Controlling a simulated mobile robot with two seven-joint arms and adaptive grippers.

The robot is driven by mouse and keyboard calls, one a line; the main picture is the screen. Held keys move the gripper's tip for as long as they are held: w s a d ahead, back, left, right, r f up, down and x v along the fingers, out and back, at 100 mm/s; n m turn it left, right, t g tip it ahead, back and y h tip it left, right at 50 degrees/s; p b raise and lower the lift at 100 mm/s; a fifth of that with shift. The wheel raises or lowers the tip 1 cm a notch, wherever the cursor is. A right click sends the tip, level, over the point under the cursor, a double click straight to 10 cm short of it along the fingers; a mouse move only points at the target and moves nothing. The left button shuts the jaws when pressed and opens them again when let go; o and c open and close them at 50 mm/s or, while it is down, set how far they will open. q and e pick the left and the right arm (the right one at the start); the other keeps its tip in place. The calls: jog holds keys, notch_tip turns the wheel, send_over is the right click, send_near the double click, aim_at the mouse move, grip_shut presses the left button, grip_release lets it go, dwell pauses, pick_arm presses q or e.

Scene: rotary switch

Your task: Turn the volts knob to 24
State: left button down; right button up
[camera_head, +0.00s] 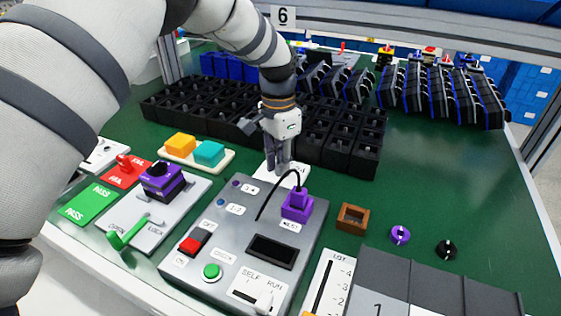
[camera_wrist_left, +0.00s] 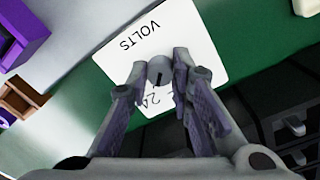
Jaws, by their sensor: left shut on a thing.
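The volts knob (camera_wrist_left: 159,71) is a small grey round knob with a dark pointer line, on a white plate (camera_wrist_left: 193,32) printed "VOLTS". A "24" mark is partly visible beside it in the left wrist view, and the pointer lies toward that side; the exact setting is hard to read. My left gripper (camera_wrist_left: 160,75) is shut on the knob, one finger on each side. In the head view my left gripper (camera_head: 278,168) points down at the white plate behind the grey panel, and it hides the knob. My right gripper is not in view.
The grey test panel (camera_head: 222,232) with a purple plug (camera_head: 297,205) and a black cable stands in front of the gripper. Black bins (camera_head: 350,142) are close behind. A tray with yellow and teal blocks (camera_head: 208,152) is to the left.

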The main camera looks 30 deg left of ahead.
aim_at(279, 165)
pick_arm(q)
jog(key=shift+f+m, duration=0.1)
jog(key=shift+m, duration=0.5)
jog(key=c, duration=1.4)
grip_release()
jog(key=r, duration=1.2)
jog(key=shift+w+a, duration=0.1)
jog(key=shift+a, duration=0.1)
